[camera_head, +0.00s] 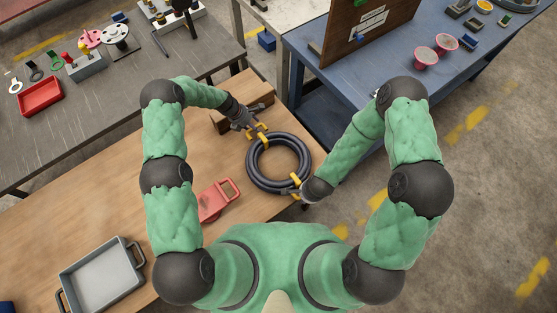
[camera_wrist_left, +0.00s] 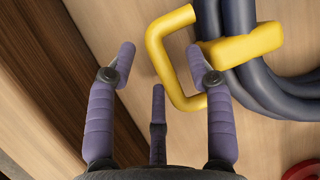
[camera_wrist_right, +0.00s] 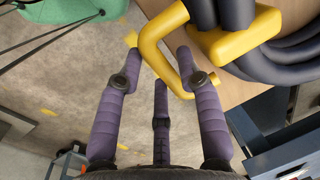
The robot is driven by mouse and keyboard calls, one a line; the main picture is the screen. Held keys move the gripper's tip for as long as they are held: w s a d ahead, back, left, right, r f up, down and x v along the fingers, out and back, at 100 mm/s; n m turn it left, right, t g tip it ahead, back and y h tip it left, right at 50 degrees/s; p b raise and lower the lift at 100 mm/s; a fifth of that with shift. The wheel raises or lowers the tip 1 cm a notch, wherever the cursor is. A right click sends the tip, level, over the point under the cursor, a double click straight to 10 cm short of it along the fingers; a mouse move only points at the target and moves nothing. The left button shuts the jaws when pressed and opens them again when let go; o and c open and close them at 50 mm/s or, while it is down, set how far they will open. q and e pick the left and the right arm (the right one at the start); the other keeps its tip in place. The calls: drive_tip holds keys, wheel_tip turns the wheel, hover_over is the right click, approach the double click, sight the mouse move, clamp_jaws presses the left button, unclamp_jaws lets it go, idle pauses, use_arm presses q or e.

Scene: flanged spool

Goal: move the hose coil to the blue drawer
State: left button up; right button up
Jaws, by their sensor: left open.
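The hose coil is a dark ring (camera_head: 304,150) lying on the wooden table, with yellow handles at its far left and near right. My left gripper (camera_head: 251,124) is open at the far handle (camera_wrist_left: 158,50); part of that handle lies between its fingertips. My right gripper (camera_head: 301,194) is open at the near handle (camera_wrist_right: 154,50), which reaches between its spread fingertips. Neither gripper is closed on its handle. A blue drawer-like front (camera_wrist_right: 290,155) shows in the right wrist view, below the coil's side; I cannot tell how far it is open.
A wooden block (camera_head: 232,119) stands behind my left gripper. A red tool-like object (camera_head: 216,202) lies left of the coil, and a grey tray (camera_head: 100,277) sits further left.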

use_arm(q)
drive_tip(key=shift+x, duration=0.8)
use_arm(e)
drive_tip(key=shift+w+f, duration=0.1)
drive_tip(key=shift+f, duration=0.7)
use_arm(q)
drive_tip(key=c, duration=0.6)
use_arm(e)
drive_tip(key=c, duration=0.6)
use_arm(q)
clamp_jaws()
use_arm(e)
clamp_jaws()
use_arm(q)
drive_tip(key=shift+r, duration=0.1)
